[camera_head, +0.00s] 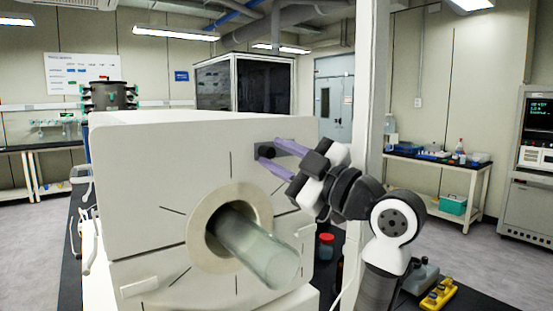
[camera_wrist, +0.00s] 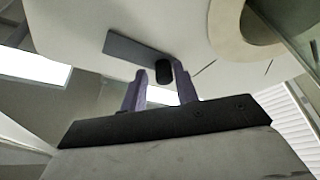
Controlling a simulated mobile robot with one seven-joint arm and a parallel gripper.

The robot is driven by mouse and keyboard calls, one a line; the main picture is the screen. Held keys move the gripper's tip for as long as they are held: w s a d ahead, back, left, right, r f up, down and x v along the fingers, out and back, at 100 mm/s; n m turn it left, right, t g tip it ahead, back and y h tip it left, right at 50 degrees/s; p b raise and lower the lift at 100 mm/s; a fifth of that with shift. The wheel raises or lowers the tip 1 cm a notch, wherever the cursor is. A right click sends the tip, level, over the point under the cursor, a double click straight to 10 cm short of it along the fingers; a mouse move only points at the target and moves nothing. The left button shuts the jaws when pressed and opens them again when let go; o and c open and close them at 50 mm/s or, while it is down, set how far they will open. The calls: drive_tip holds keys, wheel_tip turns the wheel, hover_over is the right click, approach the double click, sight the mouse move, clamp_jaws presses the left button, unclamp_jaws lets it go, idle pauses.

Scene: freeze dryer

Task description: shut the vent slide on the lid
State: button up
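The vent slide is a dark plate (camera_head: 260,152) on the upper right of the white front panel (camera_head: 150,180), which I take as the lid. In the wrist view it is a flat grey strip (camera_wrist: 130,47) with a black knob (camera_wrist: 163,72) near its right end. My gripper (camera_head: 268,150) has its two purple fingers apart, one above and one below the knob in the head view. In the wrist view my gripper (camera_wrist: 160,84) is open with the knob between the fingertips, closer to the right finger. I cannot tell whether that finger touches it.
A glass tube (camera_head: 258,250) sticks out of the round port ring (camera_head: 197,232) below and left of my gripper. A white post (camera_head: 368,90) stands close behind my arm. A red-capped bottle (camera_head: 326,246) and a yellow rack (camera_head: 439,294) sit low on the right.

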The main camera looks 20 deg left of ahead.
drive_tip(key=shift+o, duration=0.9)
drive_tip(key=shift+s+d+f, duration=0.1)
drive_tip(key=shift+d, duration=0.05)
drive_tip(key=b+v, duration=0.5)
drive_tip(key=v, duration=0.8)
drive_tip(key=shift+d, duration=0.25)
